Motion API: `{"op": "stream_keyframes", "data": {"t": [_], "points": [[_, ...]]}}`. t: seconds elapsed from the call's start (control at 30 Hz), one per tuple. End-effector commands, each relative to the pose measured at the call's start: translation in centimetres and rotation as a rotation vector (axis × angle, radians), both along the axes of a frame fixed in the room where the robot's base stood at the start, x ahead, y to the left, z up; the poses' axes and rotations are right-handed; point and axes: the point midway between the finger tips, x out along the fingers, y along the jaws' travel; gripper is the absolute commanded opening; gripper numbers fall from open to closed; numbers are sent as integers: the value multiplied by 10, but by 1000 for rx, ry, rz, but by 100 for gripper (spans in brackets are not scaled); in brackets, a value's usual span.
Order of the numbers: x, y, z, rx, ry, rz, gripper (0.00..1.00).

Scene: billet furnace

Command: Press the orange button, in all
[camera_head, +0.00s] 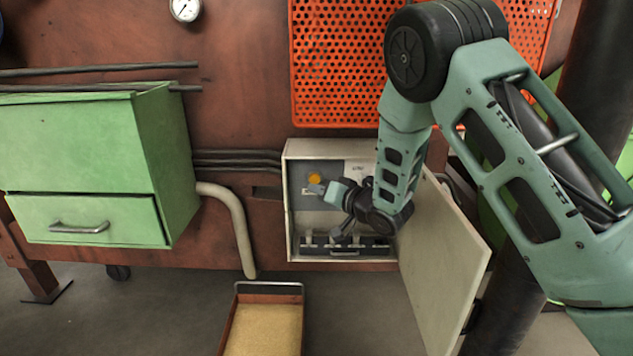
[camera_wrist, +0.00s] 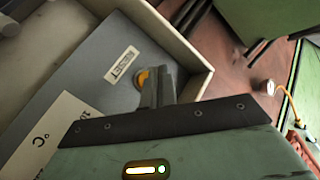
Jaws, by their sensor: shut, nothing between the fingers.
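The orange button (camera_head: 314,178) is a small round knob on the grey panel (camera_head: 300,177) inside an open pale box (camera_head: 290,215). My gripper (camera_head: 318,189) reaches into the box, fingers shut and empty, with the tips just below and right of the button in the head view. In the wrist view the button (camera_wrist: 142,77) shows at the left edge of my gripper (camera_wrist: 160,82), which hides part of it. I cannot tell whether the fingertips touch it. A small white label (camera_wrist: 122,65) sits beside the button.
The box's door (camera_head: 446,262) hangs open to the right. A row of dark switches (camera_head: 345,246) lies low in the box. A green cabinet (camera_head: 75,150) stands left, an orange perforated panel (camera_head: 330,70) is above, and a tray (camera_head: 262,330) is below.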

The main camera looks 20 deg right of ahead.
Motion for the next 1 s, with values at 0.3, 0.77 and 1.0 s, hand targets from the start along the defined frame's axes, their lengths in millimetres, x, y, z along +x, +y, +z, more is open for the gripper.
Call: {"op": "stream_keyframes", "data": {"t": [0.3,0.77,1.0], "points": [[-26,8,0,0,0,-1,0],[-29,9,0,-1,0,0,0],[-29,10,0,-1,0,1,0]]}}
